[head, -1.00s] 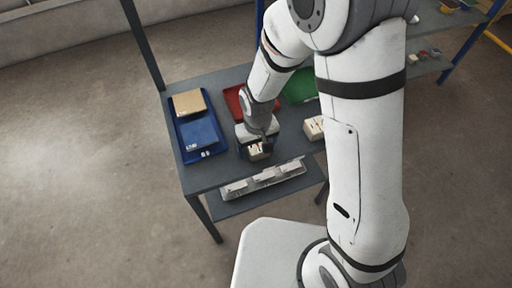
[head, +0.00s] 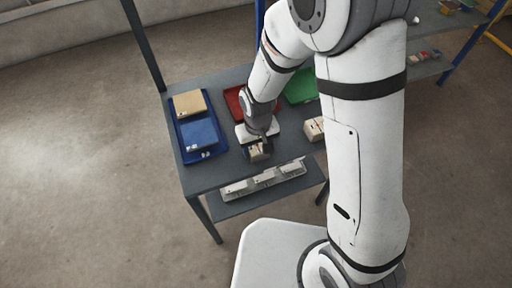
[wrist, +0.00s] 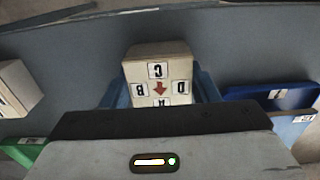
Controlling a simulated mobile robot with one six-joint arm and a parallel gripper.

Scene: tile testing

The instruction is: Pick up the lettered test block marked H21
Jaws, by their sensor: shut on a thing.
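A cream block (wrist: 157,52) with letter labels A, B, C and D around a red arrow sits between the fingers of my gripper (wrist: 160,92) in the wrist view. My gripper is shut on it. In the head view the same block (head: 258,153) shows under my gripper (head: 256,145) near the front edge of the table. I cannot read an H21 mark on it. Its lower part is hidden by my gripper in the wrist view. I cannot tell whether it touches the table.
Another cream block (head: 314,128) stands to the right; it also shows at the left of the wrist view (wrist: 17,85). A blue tray (head: 203,153) lies left, a red tray (head: 234,100) and a green tray (head: 300,86) behind. A grey rack (head: 264,178) lies below the front edge.

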